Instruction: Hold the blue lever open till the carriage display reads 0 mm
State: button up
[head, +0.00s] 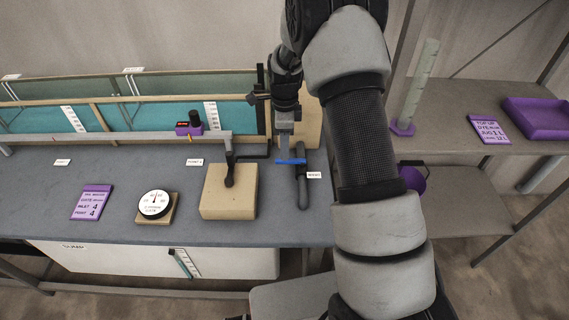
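The blue lever (291,161) lies across the top of a dark upright pipe fitting near the right end of the bench. My gripper (285,151) points down at the lever, its tip at or just above the blue bar. Whether its fingers touch or close on the lever is too small to tell. The carriage (190,129) is a purple block with a black cylinder on the rail of the flume. Its small orange display (182,124) is lit, but its digits are too small to read.
A flume (120,112) with teal water runs along the back. A wooden block (215,198) with a black crank, a round dial (154,203) and a purple card (91,201) are on the bench. A shelf (455,103) with a purple tray (537,119) stands right.

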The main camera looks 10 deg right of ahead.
aim_at(291, 161)
jog(key=shift+f+b, duration=1.75)
jog(key=shift+f, duration=1.6)
jog(key=shift+c, duration=0.2)
grip_shut()
